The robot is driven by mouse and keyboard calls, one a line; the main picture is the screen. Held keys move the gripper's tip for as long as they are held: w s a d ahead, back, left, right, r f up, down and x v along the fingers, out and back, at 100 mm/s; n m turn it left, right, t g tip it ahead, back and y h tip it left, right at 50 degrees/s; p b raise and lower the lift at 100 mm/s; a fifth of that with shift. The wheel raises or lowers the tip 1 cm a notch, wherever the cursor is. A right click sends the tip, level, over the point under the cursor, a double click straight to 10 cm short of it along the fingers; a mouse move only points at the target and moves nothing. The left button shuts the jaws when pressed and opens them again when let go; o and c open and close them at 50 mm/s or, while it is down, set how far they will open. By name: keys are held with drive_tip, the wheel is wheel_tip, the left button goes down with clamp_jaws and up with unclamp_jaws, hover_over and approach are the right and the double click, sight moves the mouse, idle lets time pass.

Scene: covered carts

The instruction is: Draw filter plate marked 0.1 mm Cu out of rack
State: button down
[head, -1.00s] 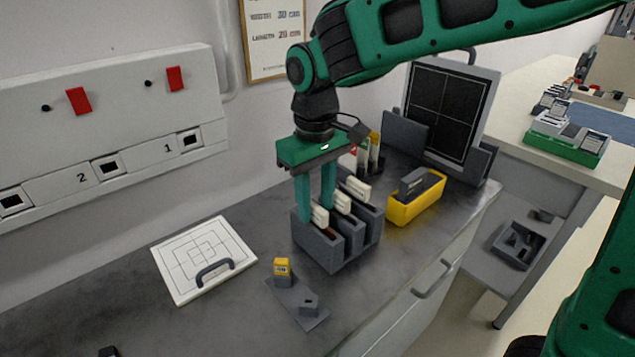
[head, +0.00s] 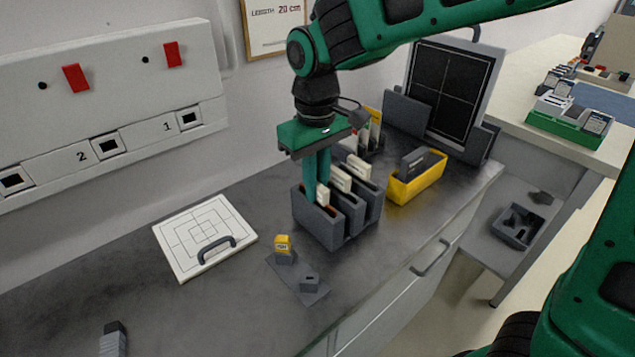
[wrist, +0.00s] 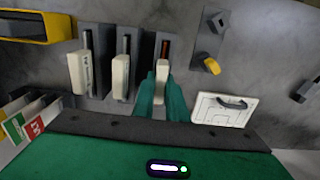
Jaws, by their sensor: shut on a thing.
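A dark grey rack (head: 335,234) with three slots stands on the bench and holds plates with white grips. The middle plate (wrist: 121,76) and the far plate (wrist: 78,72) have dark bodies.
A yellow bin (head: 418,186) stands right of the rack, with another holder of cards (head: 372,135) behind. A small stand with a yellow-topped block (head: 284,246) is in front. A white grid board (head: 190,240) lies left on clear bench.

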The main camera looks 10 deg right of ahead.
drive_tip(key=shift+s+r, duration=0.1)
drive_tip(key=shift+r, duration=5.15)
